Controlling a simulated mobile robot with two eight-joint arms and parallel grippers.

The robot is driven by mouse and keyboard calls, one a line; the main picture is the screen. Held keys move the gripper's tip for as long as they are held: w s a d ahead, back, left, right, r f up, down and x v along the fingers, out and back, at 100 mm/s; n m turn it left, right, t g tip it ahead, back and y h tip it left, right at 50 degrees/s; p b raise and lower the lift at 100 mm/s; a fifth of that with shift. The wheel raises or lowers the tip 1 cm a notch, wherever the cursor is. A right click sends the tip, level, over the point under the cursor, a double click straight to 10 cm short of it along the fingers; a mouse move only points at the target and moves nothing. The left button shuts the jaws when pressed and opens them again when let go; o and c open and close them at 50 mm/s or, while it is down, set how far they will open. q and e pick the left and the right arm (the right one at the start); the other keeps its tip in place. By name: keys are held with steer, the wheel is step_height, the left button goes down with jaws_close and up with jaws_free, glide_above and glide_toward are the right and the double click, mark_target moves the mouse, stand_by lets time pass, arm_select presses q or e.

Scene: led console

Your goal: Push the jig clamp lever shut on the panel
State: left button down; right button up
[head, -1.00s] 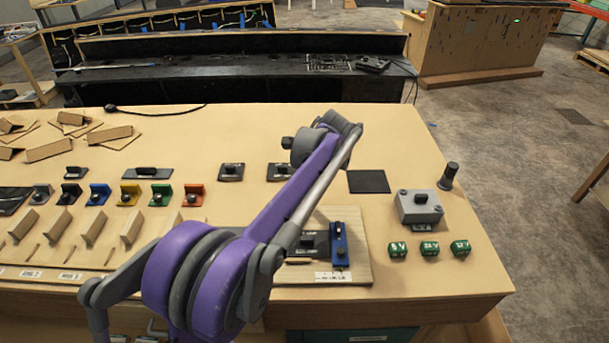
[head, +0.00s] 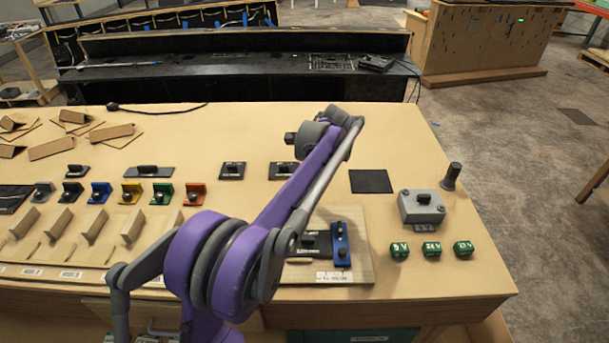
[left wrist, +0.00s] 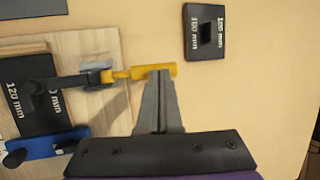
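The wooden jig board (head: 362,262) sits at the front right of the bench, and its left part is hidden behind my left arm. In the left wrist view, the jig board (left wrist: 105,105) carries a black panel (left wrist: 35,105) marked 120 mm and a blue block (left wrist: 45,146) with black knobs. The clamp has a dark arm over the panel and a yellow lever (left wrist: 120,74) extending to the right. My left gripper (left wrist: 160,73) has its fingers together, tips at the yellow lever; I cannot tell whether they touch it. My right gripper is not in view.
A black 100 mm block (left wrist: 205,32) lies beyond the lever. A grey box (head: 421,207), several green blocks (head: 431,248) and a dark cylinder (head: 452,177) stand right of the jig. A black square (head: 371,181) lies behind it. Coloured holders line the left.

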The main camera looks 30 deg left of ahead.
arm_select(q)
steer(key=shift+w+d+r, duration=0.1)
steer(key=shift+d+r, duration=0.05)
steer(key=shift+r, duration=0.3)
steer(key=w+a+p+v, duration=0.1)
steer(key=p+v, duration=0.1)
steer(key=v, duration=1.1)
steer(key=s+d+f+n+t+h, duration=0.1)
steer(key=s+d+f+n, duration=0.2)
steer(key=s, duration=0.6)
steer(key=s+d+f+n+t+h, duration=0.2)
steer(key=s+d+f+n, duration=0.2)
steer(key=s+f, duration=0.4)
steer(key=s+d+f+n+t+h, duration=0.1)
steer(key=s+d+f+n, duration=0.3)
steer(key=s, duration=0.6)
steer(key=shift+d+f+t+h, duration=0.4)
steer(key=shift+d+f+t, duration=0.3)
steer(key=shift+d+f, duration=0.4)
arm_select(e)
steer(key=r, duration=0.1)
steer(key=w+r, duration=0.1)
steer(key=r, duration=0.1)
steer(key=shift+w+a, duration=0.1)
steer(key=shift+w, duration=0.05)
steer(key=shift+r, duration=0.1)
